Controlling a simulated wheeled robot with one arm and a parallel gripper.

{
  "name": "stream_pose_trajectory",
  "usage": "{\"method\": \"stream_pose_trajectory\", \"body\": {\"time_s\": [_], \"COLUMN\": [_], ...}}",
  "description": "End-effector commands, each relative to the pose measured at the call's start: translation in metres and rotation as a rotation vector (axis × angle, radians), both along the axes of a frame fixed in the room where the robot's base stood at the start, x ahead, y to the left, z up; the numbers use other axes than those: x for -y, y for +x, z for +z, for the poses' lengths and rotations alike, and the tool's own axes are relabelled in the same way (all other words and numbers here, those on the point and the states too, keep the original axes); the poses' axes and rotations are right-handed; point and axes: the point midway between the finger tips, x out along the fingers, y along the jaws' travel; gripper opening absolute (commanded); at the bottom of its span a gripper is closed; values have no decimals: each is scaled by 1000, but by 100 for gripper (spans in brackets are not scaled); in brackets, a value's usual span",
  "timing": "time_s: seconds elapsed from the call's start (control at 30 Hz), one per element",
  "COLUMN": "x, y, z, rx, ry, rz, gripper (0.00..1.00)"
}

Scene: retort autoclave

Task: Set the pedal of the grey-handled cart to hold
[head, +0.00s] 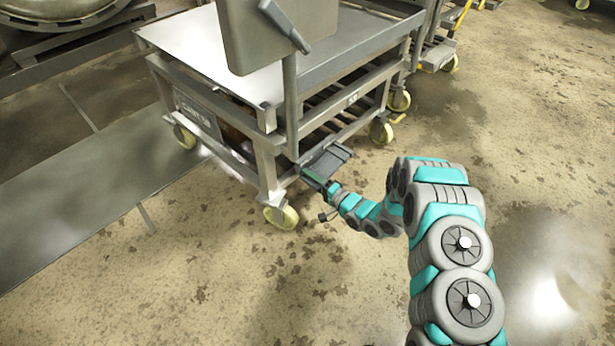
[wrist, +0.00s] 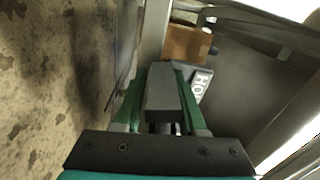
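The metal cart (head: 268,118) stands in the upper middle of the head view, on wheels with pale yellow rims. A flat grey pedal-like plate (head: 327,160) sticks out low at its near side. My gripper (head: 326,186) is low beside this plate, close to the cart's corner leg; contact cannot be told. In the wrist view my gripper (wrist: 162,100) has green sides around a grey block, and I cannot tell whether it is open or shut. Ahead of it is a label (wrist: 200,86) with the letters "HO", partly hidden, beside a brown-orange block (wrist: 187,43).
A grey box (head: 262,38) with a grey lever (head: 285,25) rises on a post at the cart's near corner. A near caster (head: 281,216) stands close to my gripper. Another cart (head: 440,50) is behind. Stained floor (head: 200,280) is open in front.

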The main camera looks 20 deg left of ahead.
Motion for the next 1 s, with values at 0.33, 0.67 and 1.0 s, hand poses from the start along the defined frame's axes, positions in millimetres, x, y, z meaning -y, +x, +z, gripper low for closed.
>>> {"method": "stream_pose_trajectory", "body": {"time_s": [0.33, 0.67, 1.0], "x": [3, 45, 71], "y": [-1, -17, -30], "z": [1, 1, 0], "rx": [1, 0, 0], "ry": [0, -1, 0], "rz": [1, -1, 0], "gripper": [45, 45, 45]}}
